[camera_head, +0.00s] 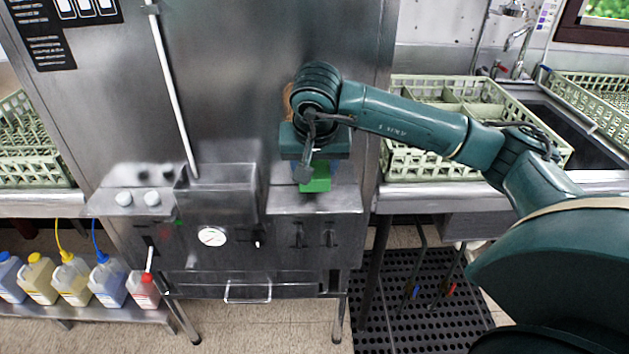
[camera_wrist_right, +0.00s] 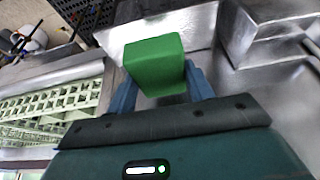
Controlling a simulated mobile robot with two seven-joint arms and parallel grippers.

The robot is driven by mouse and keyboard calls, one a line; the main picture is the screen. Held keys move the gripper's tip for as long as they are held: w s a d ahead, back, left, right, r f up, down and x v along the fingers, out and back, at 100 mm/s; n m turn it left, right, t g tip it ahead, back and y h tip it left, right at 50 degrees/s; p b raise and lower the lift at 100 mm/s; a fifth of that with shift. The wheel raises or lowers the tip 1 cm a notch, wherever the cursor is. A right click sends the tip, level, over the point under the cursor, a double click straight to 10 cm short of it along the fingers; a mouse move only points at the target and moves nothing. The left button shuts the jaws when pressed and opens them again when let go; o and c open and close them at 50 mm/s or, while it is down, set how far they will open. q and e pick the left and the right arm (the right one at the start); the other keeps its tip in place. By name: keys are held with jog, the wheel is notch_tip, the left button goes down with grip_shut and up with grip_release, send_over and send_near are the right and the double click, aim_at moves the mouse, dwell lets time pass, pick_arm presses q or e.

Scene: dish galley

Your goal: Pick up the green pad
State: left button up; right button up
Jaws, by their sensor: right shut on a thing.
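The green pad (camera_head: 316,179) is at the metal ledge on the front of the steel dish machine, below my right gripper (camera_head: 312,168). In the right wrist view the green pad (camera_wrist_right: 155,62) sits between the two blue fingers of my right gripper (camera_wrist_right: 160,88), which are shut on it. The pad shows as a plain green block. I cannot tell whether it still touches the ledge. My right gripper's body hides part of the ledge behind it. My left gripper is not in view.
The steel machine (camera_head: 230,60) stands behind the pad, with a gauge (camera_head: 212,236) below. Green dish racks (camera_head: 450,95) stand on the right counter. Several coloured jugs (camera_head: 70,280) line a low shelf at left. A black perforated mat (camera_head: 430,300) lies on the floor.

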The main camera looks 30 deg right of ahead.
pick_arm(q)
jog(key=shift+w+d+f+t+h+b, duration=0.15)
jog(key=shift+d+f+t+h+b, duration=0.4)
jog(key=shift+b, duration=1.55)
pick_arm(e)
jog(key=s+a, duration=0.4)
jog(key=s, duration=0.4)
jog(key=s+a, duration=0.5)
jog(key=s, duration=0.3)
jog(key=shift+a+f, duration=0.15)
jog(key=shift+a, duration=0.15)
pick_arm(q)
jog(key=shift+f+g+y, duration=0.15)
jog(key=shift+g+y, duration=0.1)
